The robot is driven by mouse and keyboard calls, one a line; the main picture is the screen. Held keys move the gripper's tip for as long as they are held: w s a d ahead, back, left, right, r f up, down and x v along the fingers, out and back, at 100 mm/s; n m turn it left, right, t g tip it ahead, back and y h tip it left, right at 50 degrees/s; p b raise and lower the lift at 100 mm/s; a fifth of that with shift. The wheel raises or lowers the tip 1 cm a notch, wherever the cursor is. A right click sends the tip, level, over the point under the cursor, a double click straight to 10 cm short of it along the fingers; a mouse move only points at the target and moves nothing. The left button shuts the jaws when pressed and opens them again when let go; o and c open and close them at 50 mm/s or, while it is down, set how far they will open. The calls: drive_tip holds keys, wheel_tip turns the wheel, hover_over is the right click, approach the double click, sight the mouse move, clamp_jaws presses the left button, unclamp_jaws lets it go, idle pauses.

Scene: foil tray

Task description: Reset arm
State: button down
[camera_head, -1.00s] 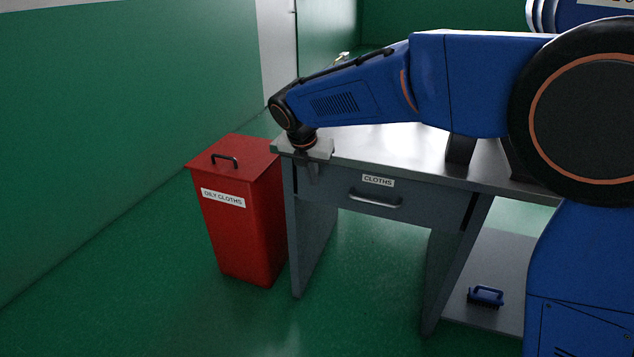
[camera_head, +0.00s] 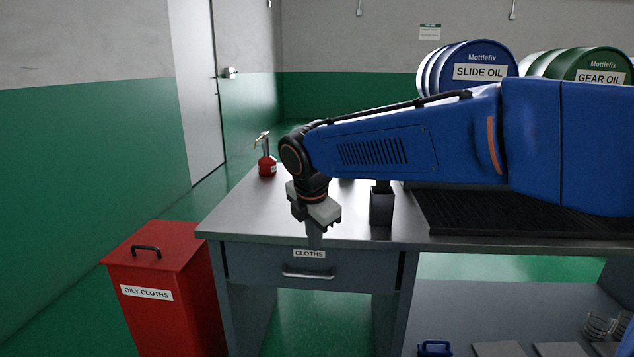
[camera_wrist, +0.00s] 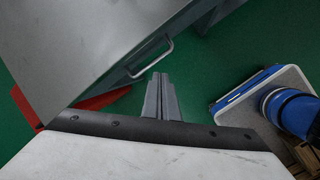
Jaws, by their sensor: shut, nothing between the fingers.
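My gripper (camera_head: 315,236) hangs at the end of my blue arm, pointing down in front of the bench's front edge, above the drawer labelled CLOTHS (camera_head: 309,272). Its fingers are together and hold nothing. In the wrist view my gripper (camera_wrist: 161,82) shows with both fingers side by side over the green floor, near the drawer handle (camera_wrist: 148,57). The drawer looks closed.
A red OILY CLOTHS bin (camera_head: 165,300) with its lid down stands left of the metal bench (camera_head: 240,215). A red oil can (camera_head: 267,165) and a dark square holder (camera_head: 381,207) stand on the bench. Oil drums (camera_head: 470,68) lie behind. A lower shelf (camera_head: 470,315) holds glassware.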

drive_tip(key=s+d+f+m, duration=0.1)
drive_tip(key=s+d+m, duration=0.55)
drive_tip(key=d, duration=0.45)
drive_tip(key=s+d+m, duration=0.5)
drive_tip(key=d+m, duration=0.2)
drive_tip(key=d, duration=0.3)
drive_tip(key=s+d+f+m, duration=0.4)
drive_tip(key=s+m, duration=0.2)
drive_tip(key=s, duration=0.1)
drive_tip(key=s+d+f+m, duration=0.4)
drive_tip(key=s+d+m, duration=0.1)
drive_tip(key=s, duration=0.3)
drive_tip(key=shift+d+m+t, duration=0.25)
drive_tip(key=shift+m+t, duration=0.15)
drive_tip(key=shift+m, duration=0.35)
drive_tip(key=shift+s+d, duration=0.15)
